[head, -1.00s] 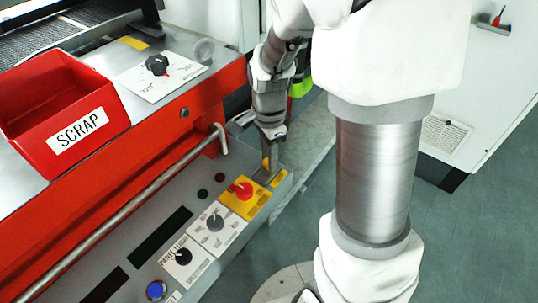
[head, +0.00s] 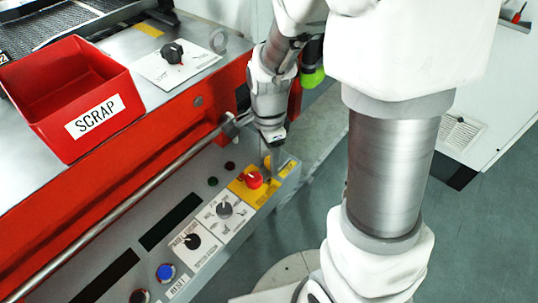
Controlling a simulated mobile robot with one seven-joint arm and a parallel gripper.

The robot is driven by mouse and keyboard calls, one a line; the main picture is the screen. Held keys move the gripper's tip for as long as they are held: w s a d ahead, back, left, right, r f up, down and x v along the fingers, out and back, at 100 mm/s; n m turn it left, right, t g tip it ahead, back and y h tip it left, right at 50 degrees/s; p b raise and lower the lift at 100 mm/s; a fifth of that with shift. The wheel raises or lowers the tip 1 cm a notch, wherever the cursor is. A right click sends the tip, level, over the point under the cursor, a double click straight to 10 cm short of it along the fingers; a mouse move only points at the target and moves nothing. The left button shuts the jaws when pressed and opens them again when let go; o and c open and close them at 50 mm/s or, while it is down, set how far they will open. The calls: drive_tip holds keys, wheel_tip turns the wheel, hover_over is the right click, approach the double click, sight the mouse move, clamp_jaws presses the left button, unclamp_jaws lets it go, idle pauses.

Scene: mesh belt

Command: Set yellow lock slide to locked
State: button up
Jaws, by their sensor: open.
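The yellow lock slide (head: 267,161) is a small yellow piece at the far right end of the grey control panel (head: 215,170), only partly visible beside my fingertips. A yellow plate (head: 289,164) lies just to the right of it. My gripper (head: 270,155) points down at this spot, with its fingers open close around or beside the slide. I cannot tell whether they touch it. The fingers hide part of the slide, so its position along its track cannot be read.
Grey (head: 224,209) and black (head: 192,241) selector knobs and a blue button (head: 166,273) follow nearer. A metal rail (head: 150,188) and a red SCRAP bin (head: 66,95) are at left.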

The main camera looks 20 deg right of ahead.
wheel_tip(320, 180, up, 18)
drive_tip(key=p, duration=0.6)
drive_tip(key=shift+f, duration=0.25)
drive_tip(key=s+d+r+n+t, duration=0.2)
drive_tip(key=s+r+n+t, duration=0.5)
drive_tip(key=s+n, duration=0.7)
wheel_tip(320, 180, up, 16)
drive_tip(key=w+n+g+p, duration=0.1)
drive_tip(key=w+n+p, duration=0.1)
drive_tip(key=p, duration=1.3)
drive_tip(key=shift+w+d+r+p, duration=0.15)
drive_tip(key=shift+w+r+p, duration=0.1)
drive_tip(key=shift+w+p, duration=0.1)
drive_tip(key=shift+c, duration=0.2)
